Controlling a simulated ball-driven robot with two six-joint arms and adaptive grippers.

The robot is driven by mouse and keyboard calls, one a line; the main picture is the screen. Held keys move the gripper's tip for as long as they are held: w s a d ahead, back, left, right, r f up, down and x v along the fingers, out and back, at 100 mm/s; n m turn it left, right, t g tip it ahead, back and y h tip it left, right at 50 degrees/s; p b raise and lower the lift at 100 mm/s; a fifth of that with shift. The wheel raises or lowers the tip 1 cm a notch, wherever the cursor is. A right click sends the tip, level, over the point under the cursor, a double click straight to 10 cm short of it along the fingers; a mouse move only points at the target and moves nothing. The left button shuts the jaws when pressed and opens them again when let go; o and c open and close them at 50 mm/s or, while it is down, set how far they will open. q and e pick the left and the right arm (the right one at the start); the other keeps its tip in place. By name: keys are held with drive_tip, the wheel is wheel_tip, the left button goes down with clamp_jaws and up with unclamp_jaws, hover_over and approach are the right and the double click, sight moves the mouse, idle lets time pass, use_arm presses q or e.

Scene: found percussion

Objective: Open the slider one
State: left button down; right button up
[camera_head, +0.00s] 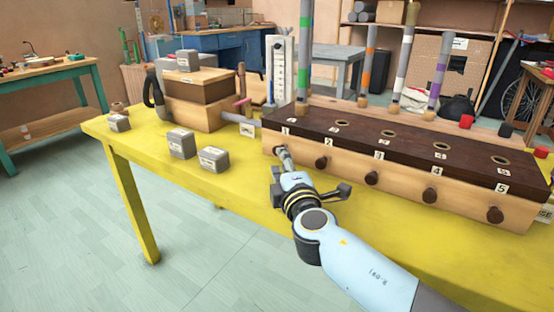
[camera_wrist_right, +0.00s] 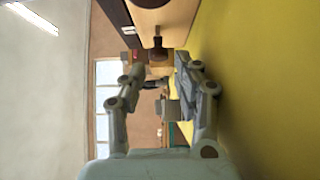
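The long wooden box (camera_head: 340,155) has a dark top with numbered labels, round holes and a row of dark round knobs along its front. Slider one is at the box's left end, under the label 1 (camera_head: 285,131); its knob is largely hidden by my right gripper (camera_head: 283,158) in the head view. In the right wrist view a dark knob (camera_wrist_right: 158,51) on the wooden front (camera_wrist_right: 166,20) shows near the fingertips, between their lines. The right fingers (camera_wrist_right: 157,72) are spread apart. I cannot tell whether they touch the knob. My left gripper is out of view.
Grey blocks (camera_head: 181,144) and a stacked wooden box (camera_head: 200,86) stand on the yellow table (camera_head: 240,205) to the left. Knob two (camera_head: 321,162) lies right of my gripper. The table's front left is clear.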

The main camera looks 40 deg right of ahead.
drive_tip(key=x, duration=0.5)
drive_tip(key=shift+w+d, duration=0.2)
drive_tip(key=shift+w, duration=0.15)
drive_tip(key=shift+r, duration=0.1)
